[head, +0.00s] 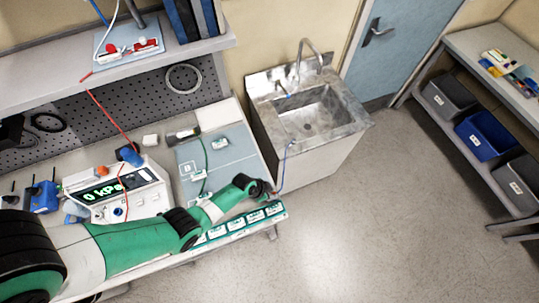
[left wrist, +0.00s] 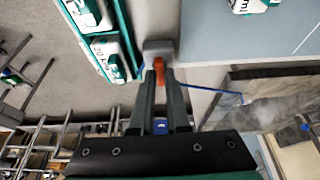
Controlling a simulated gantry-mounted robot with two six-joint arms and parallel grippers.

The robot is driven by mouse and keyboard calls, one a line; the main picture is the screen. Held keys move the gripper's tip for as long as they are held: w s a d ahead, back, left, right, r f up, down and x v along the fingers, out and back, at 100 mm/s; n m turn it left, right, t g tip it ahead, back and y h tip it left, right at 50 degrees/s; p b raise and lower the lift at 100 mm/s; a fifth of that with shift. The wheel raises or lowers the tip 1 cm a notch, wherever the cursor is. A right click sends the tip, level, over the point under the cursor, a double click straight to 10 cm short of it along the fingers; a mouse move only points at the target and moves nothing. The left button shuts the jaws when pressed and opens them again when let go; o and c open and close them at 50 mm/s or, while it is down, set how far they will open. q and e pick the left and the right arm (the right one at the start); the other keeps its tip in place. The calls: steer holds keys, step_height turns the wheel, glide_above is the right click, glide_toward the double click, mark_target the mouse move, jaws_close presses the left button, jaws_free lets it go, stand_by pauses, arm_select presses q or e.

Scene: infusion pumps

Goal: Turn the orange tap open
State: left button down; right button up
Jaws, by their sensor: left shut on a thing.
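The orange tap (left wrist: 158,64) shows in the left wrist view, in front of a small grey block (left wrist: 158,46) at the bench edge. My left gripper (left wrist: 159,72) has its fingertips closed around the tap's handle. In the head view, my left gripper (head: 272,191) is at the right front corner of the bench, where I cannot make out the tap. My right gripper is in neither view.
A tray of labelled white-and-green items (head: 236,225) runs along the bench's front edge beside the gripper. A blue-grey mat (head: 232,150) lies behind. A pump reading 0 kPa (head: 118,193) stands left. A metal sink (head: 310,112) is beyond a gap.

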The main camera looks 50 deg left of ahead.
arm_select(q)
steer(key=shift+n, duration=0.3)
steer(key=shift+d+n+y, duration=0.15)
steer(key=shift+n+y, duration=0.35)
steer(key=shift+n, duration=0.3)
steer(key=n+y, duration=0.1)
steer(key=n, duration=0.1)
steer(key=shift+d+n, duration=0.1)
steer(key=shift+n, duration=0.2)
steer(key=shift+d+n+g+y+b, duration=0.15)
steer(key=shift+n+y+b, duration=0.35)
steer(key=shift+n, duration=0.8)
steer(key=shift+a+n+g+y+b, duration=0.1)
steer(key=shift+n+g+y+b, duration=0.25)
steer(key=shift+n, duration=0.95)
steer(key=c, duration=0.9)
jaws_free()
